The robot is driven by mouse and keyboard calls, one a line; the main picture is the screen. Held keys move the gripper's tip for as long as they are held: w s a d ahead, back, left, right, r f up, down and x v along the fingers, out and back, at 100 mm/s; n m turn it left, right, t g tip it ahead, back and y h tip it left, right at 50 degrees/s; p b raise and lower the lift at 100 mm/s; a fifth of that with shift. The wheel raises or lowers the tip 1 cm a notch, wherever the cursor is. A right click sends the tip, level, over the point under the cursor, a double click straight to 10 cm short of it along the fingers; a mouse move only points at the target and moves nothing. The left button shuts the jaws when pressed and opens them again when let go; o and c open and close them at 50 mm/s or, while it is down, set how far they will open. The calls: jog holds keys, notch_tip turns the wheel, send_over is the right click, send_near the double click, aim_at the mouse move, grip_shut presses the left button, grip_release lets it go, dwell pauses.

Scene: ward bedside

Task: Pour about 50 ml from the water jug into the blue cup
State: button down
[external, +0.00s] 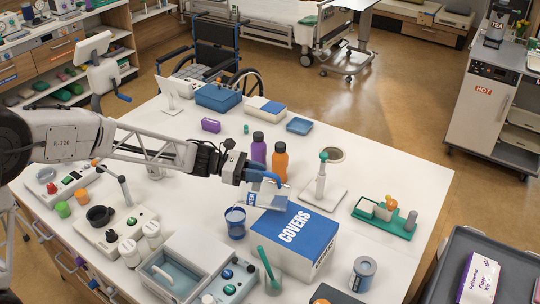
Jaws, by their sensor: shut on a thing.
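My gripper (258,176) reaches in from the left and is shut on the blue handle of the water jug (270,199). The jug is pale with a blue handle, and its label looks turned sideways, so the jug seems tilted. It is in front of the purple and orange bottles and just behind the blue box. The blue cup (236,224) stands upright on the table, below and left of the jug. I cannot make out a water stream or the level in the cup. The fingertips are partly hidden by the handle.
A blue COVERS box (297,243) stands right of the cup. A purple bottle (258,150) and an orange bottle (280,162) stand close behind the jug. A white stand (322,190) is to the right. A grey basin unit (182,268) is at front left.

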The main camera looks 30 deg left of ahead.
jog(key=shift+w+d, duration=0.1)
jog(key=shift+d, duration=0.05)
jog(key=shift+w+d, duration=0.1)
jog(key=shift+d, duration=0.1)
jog(key=shift+d+f, duration=0.1)
jog(key=shift+d, duration=0.05)
jog(key=shift+a+f+h, duration=0.3)
jog(key=shift+f, duration=0.1)
dwell(1.4)
jog(key=shift+d+r, duration=0.25)
jog(key=shift+r, duration=0.1)
jog(key=d+y, duration=0.1)
jog(key=w+d+r+y, duration=0.1)
jog(key=d, duration=0.1)
jog(key=d+g, duration=0.1)
jog(key=shift+w+d+r+y, duration=0.15)
jog(key=shift+w+r+y, duration=0.15)
jog(key=shift+w+y, duration=0.1)
jog(key=shift+w+d+r+g+y, duration=0.15)
jog(key=shift+d+r+y, duration=0.15)
jog(key=shift+r+y, duration=0.1)
jog(key=shift+w+d+r+g+y, duration=0.1)
jog(key=shift+d+r+g+y, duration=0.05)
jog(key=shift+d+r+y, duration=0.2)
